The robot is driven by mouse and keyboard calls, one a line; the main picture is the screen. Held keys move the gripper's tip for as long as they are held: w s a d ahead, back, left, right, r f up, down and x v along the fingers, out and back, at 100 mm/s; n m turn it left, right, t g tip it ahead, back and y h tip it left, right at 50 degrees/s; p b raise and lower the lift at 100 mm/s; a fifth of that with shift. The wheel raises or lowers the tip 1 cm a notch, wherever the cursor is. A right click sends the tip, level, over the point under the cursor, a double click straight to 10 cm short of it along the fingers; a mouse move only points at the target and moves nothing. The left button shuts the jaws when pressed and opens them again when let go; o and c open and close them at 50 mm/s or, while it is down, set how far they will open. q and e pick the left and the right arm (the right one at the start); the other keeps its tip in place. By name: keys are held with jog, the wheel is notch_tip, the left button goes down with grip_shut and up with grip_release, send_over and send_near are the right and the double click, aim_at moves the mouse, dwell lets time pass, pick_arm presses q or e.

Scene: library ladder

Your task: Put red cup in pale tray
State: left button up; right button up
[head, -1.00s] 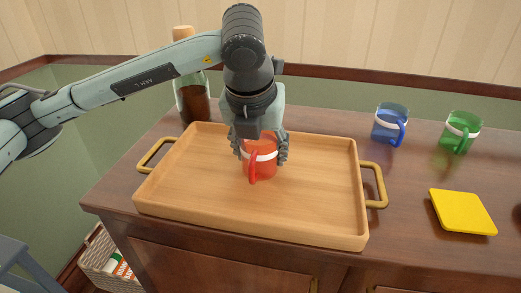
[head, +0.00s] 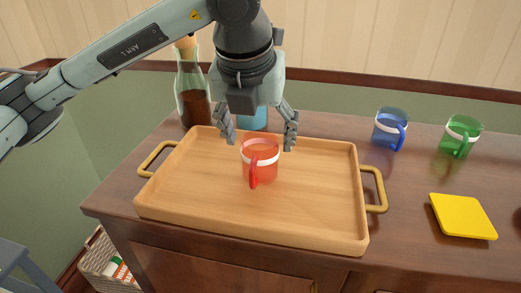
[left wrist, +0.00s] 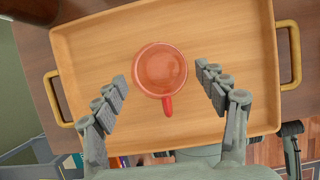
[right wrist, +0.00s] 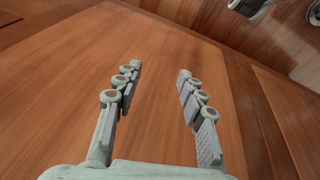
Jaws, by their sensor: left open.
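The red cup (head: 260,165), with a white band and a red handle, stands upright in the pale wooden tray (head: 190,205). In the left wrist view the cup (left wrist: 160,68) is seen from above on the tray floor (left wrist: 90,60), apart from both fingers. My left gripper (head: 256,138) is open just above and behind the cup, with nothing between its fingers. It also shows in the left wrist view (left wrist: 161,85). My right gripper (right wrist: 158,75) shows only in the right wrist view, open and empty before a brown wooden surface.
A blue cup (head: 389,130) and a green cup (head: 460,136) stand to the right of the tray. A yellow square (head: 462,215) lies near them.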

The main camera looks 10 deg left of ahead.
aim_at(255, 156)
pick_arm(q)
jog(key=v, duration=0.6)
jog(key=shift+r, duration=0.1)
dwell(0.4)
